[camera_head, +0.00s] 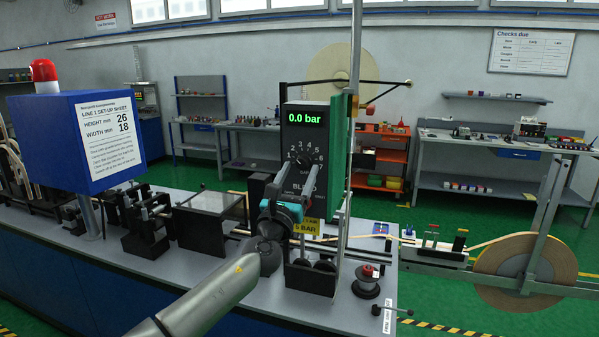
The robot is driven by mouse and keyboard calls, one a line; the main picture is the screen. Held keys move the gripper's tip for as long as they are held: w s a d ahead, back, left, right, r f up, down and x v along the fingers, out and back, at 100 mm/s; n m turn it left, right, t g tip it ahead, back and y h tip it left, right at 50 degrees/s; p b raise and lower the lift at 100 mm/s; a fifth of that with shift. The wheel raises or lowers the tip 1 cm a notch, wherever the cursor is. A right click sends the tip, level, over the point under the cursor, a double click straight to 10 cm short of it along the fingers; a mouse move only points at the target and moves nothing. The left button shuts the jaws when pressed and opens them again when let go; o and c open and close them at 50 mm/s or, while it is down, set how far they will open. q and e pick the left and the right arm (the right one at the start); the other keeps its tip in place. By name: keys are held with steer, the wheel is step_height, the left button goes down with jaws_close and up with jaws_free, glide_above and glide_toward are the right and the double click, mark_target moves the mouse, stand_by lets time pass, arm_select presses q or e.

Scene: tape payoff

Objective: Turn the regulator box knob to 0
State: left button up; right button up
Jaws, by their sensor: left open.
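My right gripper is not in view.
A blue box with a set-up sheet (109,135) and a red lamp (44,75) stands left. A framed clear panel (211,212) is left of my gripper. A spool (367,285) sits right.

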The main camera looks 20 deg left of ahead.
arm_select(q)
steer(key=shift+w+r, duration=0.2)
steer(key=shift+w, duration=0.2)
steer(key=shift+c, duration=0.4)
jaws_close()
